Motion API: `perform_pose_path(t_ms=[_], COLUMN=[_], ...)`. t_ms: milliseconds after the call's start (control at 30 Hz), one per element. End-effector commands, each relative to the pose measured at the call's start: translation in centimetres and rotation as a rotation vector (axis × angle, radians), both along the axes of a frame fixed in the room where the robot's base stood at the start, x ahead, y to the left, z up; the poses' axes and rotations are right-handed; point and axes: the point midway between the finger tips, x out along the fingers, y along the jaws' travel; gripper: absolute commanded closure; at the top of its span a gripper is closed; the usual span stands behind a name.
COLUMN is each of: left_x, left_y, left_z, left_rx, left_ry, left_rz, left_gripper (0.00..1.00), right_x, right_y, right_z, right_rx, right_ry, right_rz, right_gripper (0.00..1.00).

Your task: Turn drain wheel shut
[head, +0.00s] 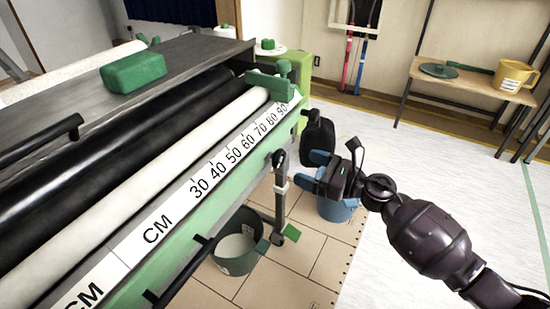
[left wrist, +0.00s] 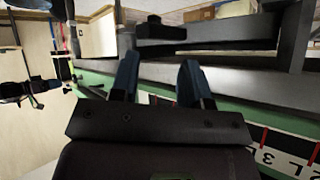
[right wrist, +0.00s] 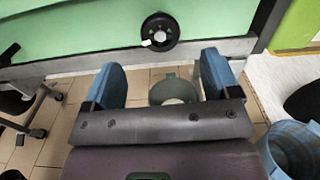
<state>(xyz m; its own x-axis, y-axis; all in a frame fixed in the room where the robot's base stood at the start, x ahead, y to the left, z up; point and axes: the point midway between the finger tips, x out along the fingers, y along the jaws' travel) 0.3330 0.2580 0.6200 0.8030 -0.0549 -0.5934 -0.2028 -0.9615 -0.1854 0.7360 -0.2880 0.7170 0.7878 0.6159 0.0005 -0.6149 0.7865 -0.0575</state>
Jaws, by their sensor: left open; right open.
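A small black round wheel (right wrist: 160,31) with a pale tab on its rim sits on the machine's green side panel (right wrist: 80,42) in the right wrist view. I do not make the wheel out in the head view. My right gripper (right wrist: 160,70) is open and empty, its blue fingers apart, facing the panel with the wheel ahead between them. In the head view the right gripper (head: 314,166) is beside the machine's right end. My left gripper (left wrist: 158,75) is open in the left wrist view, near the machine's dark bars, with nothing visible between its fingers.
A dark green bucket (head: 236,255) stands on the tan floor tiles under the machine, with a blue bucket (head: 337,208) and a black jug (head: 318,130) nearby. A crank handle (head: 280,195) hangs from the machine's side. White floor at right is open.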

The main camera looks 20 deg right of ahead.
Motion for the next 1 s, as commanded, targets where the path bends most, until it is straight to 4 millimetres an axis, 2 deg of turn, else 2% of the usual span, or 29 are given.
perform_pose_path(t_ms=[300,500,700,1000], left_x=[-0.1,-0.1,-0.1,0.0], left_y=[0.0,0.1,0.0,0.1], left_z=[-0.2,-0.2,-0.3,-0.2], left_rx=[-0.006,-0.010,-0.012,-0.013], left_ry=[-0.009,-0.013,-0.015,-0.019], left_rz=[0.004,0.005,0.006,0.006], left_gripper=[0.57,0.57,0.57,0.57], right_x=[4.3,6.2,7.0,7.1], right_y=[3.4,4.9,5.5,5.6], right_z=[-0.1,-0.1,-0.1,-0.1], right_rx=[0.004,0.004,0.004,0.003], right_ry=[0.002,0.003,0.003,0.002], right_rz=[0.000,-0.001,-0.002,-0.001], right_gripper=[0.18,0.18,0.18,0.20])
